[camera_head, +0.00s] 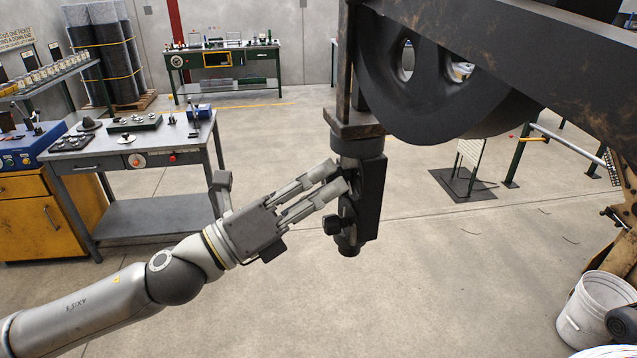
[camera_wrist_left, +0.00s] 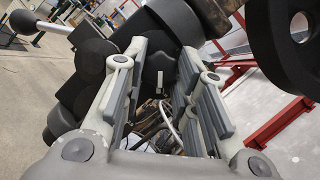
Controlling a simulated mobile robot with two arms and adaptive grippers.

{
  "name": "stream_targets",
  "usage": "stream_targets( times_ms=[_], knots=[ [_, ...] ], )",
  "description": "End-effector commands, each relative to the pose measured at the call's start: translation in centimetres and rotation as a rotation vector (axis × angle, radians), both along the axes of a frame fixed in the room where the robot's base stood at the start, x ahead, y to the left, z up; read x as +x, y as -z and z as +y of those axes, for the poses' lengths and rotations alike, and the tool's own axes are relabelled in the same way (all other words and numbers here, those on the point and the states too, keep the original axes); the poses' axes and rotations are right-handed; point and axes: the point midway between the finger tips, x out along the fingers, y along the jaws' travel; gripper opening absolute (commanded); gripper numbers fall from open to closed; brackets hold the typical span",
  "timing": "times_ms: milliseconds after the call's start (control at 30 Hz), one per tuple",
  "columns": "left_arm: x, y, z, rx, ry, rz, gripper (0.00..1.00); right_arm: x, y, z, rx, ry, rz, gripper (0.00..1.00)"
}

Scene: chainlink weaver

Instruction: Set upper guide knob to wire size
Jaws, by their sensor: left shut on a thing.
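The black guide block (camera_head: 371,195) hangs below the dark machine column at centre right in the head view. My left gripper (camera_head: 340,178) reaches it from the left, with both fingertips against its left side. It is shut on the upper guide knob, which the fingers mostly hide in the head view. In the left wrist view a dark part with a small white mark, seemingly this knob (camera_wrist_left: 158,68), sits between the fingers of the gripper (camera_wrist_left: 165,60). A lower black knob (camera_head: 333,225) sticks out below the fingers. The knob's setting is not readable. My right gripper is not in view.
A large dark wheel (camera_head: 400,95) and a heavy beam (camera_head: 540,60) stand over the block's right side. A grey work table (camera_head: 165,213) and yellow cabinet (camera_head: 40,222) are at left. A white bucket (camera_head: 592,305) stands at lower right. The floor below the block is clear.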

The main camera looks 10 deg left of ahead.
Motion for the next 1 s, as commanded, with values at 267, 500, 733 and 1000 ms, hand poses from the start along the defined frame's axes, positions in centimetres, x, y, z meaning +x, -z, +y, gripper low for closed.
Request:
stream_targets(
  times_ms=[267,500,733,1000],
  knots=[
    [0.03,-0.08,0.03,-0.021,-0.002,0.044,0.03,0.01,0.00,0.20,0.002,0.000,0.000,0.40],
    [0.04,-0.08,0.03,-0.022,-0.003,0.046,0.03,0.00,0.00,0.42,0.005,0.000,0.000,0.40],
    [0.03,-0.08,0.03,-0.022,-0.002,0.045,0.42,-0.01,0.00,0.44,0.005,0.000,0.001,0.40],
    [0.00,-0.07,0.00,-0.022,0.000,0.045,0.49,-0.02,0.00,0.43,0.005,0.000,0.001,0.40]
  ],
)
